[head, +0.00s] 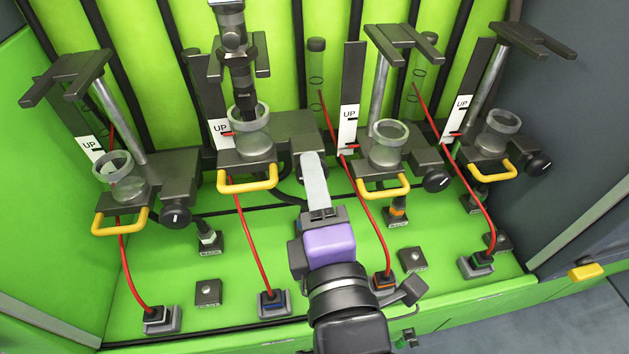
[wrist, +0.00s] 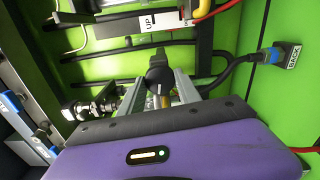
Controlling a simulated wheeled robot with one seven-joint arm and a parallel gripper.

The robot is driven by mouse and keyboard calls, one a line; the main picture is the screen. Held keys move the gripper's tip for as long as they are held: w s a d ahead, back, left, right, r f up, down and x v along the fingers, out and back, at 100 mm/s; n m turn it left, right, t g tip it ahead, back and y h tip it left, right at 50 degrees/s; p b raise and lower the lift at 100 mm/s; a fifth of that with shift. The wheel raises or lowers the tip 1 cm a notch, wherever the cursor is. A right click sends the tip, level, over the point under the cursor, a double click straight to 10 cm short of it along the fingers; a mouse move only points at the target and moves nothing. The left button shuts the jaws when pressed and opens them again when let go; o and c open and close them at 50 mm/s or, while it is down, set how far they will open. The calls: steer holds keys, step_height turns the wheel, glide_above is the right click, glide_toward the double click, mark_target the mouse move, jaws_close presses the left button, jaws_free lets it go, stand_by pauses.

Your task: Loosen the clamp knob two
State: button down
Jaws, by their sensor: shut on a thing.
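Clamp knob two is the black knob (wrist: 158,70) in the wrist view, between the two metal fingers of my gripper (wrist: 161,86). My gripper (head: 314,162) is shut on this knob. In the head view it reaches the right side of the second station from the left and mostly hides the knob. The second station's dark clamp block (head: 285,135) carries a glass cup (head: 249,120) and a yellow handle (head: 248,183). A black injector (head: 238,85) stands upright over that cup. The knob's exact turn angle is hard to tell.
Similar stations stand on both sides, with black knobs at the first (head: 175,216), third (head: 437,179) and fourth (head: 538,164). Red tubes, including one (head: 372,215) just right of my gripper, run down to sockets on the green bench floor (head: 240,285). UP-marked plates (head: 348,125) stand behind.

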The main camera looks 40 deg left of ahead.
steer(key=c, duration=1.1)
jaws_free()
steer(key=shift+v, duration=3.95)
